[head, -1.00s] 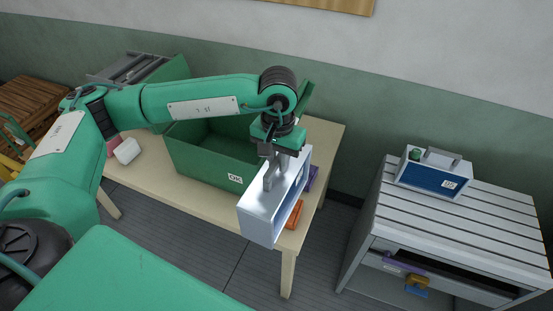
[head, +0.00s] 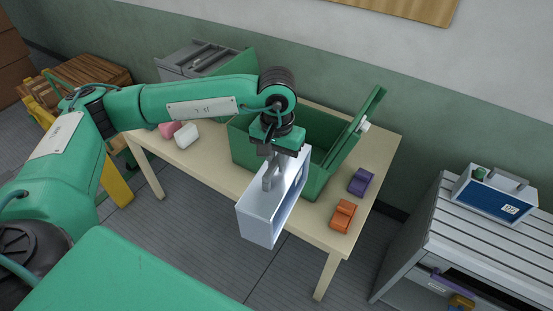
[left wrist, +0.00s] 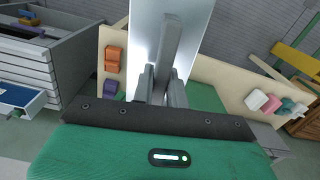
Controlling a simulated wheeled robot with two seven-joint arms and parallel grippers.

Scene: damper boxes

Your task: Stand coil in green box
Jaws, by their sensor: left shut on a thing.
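My left gripper (head: 270,182) is shut on a silver, box-shaped piece (head: 258,222) with an open side, held by its bar-like handle. The piece may be the coil; no other clear coil shows. It hangs tilted in the picture, in front of the green box. The left wrist view shows its smooth face (left wrist: 150,45) beyond the fingers (left wrist: 160,85). The green box (head: 242,152) stands open on the table, with a raised green panel (head: 355,125) at its right side. The held piece and my arm hide part of its front and inside. My right gripper is not in view.
On the wooden table (head: 205,160) lie an orange block (head: 343,215), a purple block (head: 361,181), a white block (head: 187,136) and a pink block (head: 170,129). A slatted grey cabinet (head: 440,225) at the right carries a blue-fronted box (head: 492,197). A grey drawer unit (head: 190,60) stands behind.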

